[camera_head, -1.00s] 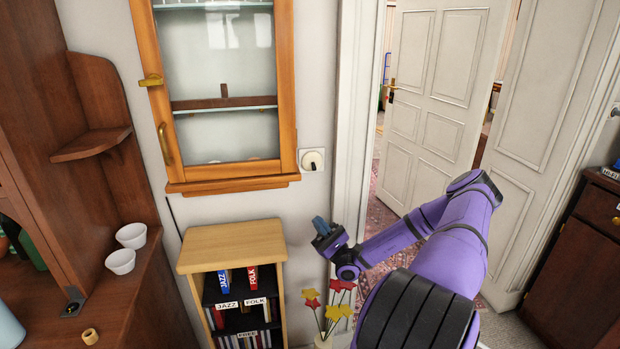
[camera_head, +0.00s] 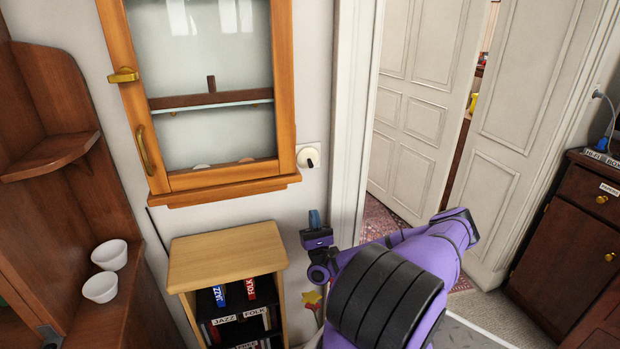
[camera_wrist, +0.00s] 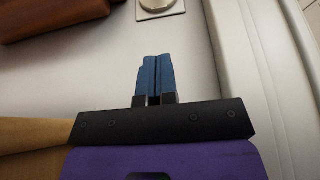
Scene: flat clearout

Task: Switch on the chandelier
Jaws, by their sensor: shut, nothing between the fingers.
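A round cream rotary switch (camera_head: 308,157) with a dark pointer sits on a square white plate on the wall, just right of the glass cabinet. The lower part of the switch (camera_wrist: 154,4) shows at the top edge of the wrist view. My gripper (camera_head: 314,217) is below the switch, apart from it, with its blue fingers pointing up. In the wrist view the gripper's fingers (camera_wrist: 152,62) are together and hold nothing. The chandelier is not in view.
The wooden glass-door cabinet (camera_head: 210,185) juts out left of the switch. A low bookcase (camera_head: 225,255) stands below. The door frame (camera_head: 352,130) is close on the right. Two white cups (camera_head: 105,270) stand on a brown unit at left.

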